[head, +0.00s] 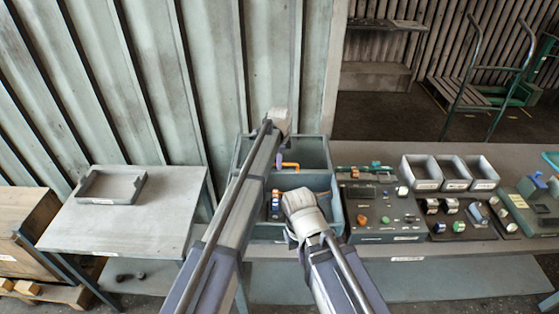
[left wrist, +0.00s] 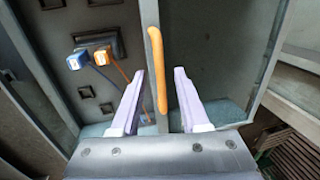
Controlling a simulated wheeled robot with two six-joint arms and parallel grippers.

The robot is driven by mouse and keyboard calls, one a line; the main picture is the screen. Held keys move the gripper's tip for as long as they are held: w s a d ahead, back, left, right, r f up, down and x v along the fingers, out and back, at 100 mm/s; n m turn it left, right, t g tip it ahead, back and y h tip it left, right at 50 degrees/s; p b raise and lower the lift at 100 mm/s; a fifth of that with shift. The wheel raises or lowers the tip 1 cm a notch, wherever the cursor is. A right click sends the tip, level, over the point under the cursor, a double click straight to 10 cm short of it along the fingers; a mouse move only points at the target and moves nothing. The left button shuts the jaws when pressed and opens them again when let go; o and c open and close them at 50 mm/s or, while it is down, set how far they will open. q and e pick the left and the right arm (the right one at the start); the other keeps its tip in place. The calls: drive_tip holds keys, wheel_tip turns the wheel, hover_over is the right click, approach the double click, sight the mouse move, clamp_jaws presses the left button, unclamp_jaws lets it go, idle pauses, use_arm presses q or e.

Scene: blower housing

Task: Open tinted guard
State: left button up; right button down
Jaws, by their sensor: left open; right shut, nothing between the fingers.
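An orange handle (head: 290,165) shows at the grey-green blower housing (head: 333,190), on the side towards the wall. It also stands upright in the left wrist view (left wrist: 157,85). My left gripper (head: 279,160) is open, with one finger on each side of the handle; I cannot tell whether they touch it. A tinted pane cannot be told apart clearly from the housing panels. Inside the housing are a blue-and-orange plug pair (left wrist: 88,59) and a dark socket block (left wrist: 103,44). My right gripper (head: 300,215) is over the front of the housing, shut and empty; its fingertips are mostly hidden.
Right of the housing, the bench holds a dark board (head: 382,212) with small parts, several grey bins (head: 421,173) and more fixtures. A side table (head: 125,215) with a shallow tray (head: 110,187) stands left. A corrugated wall rises close behind the housing.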

use_arm(q)
wheel_tip(320, 180, up, 8)
drive_tip(key=s+p, duration=0.1)
drive_tip(key=p, duration=0.6)
drive_tip(key=shift+s+f, duration=0.2)
drive_tip(key=shift+s, duration=0.05)
drive_tip(key=s+a+n, duration=0.5)
drive_tip(key=s+n, duration=0.1)
drive_tip(key=s, duration=0.5)
drive_tip(key=s+a+f+n+g, duration=0.1)
drive_tip(key=s+a+n, duration=0.5)
drive_tip(key=s, duration=0.5)
drive_tip(key=s+a+n, duration=0.5)
drive_tip(key=s+n, duration=0.1)
drive_tip(key=s, duration=0.6)
drive_tip(key=s+d+f+m+g+y+b, duration=0.1)
drive_tip(key=s+d+f+m+b, duration=0.2)
drive_tip(key=d+f+b, duration=0.8)
wheel_tip(320, 180, down, 4)
drive_tip(key=s+b, duration=0.1)
drive_tip(key=b, duration=0.3)
drive_tip(key=shift+m, duration=0.4)
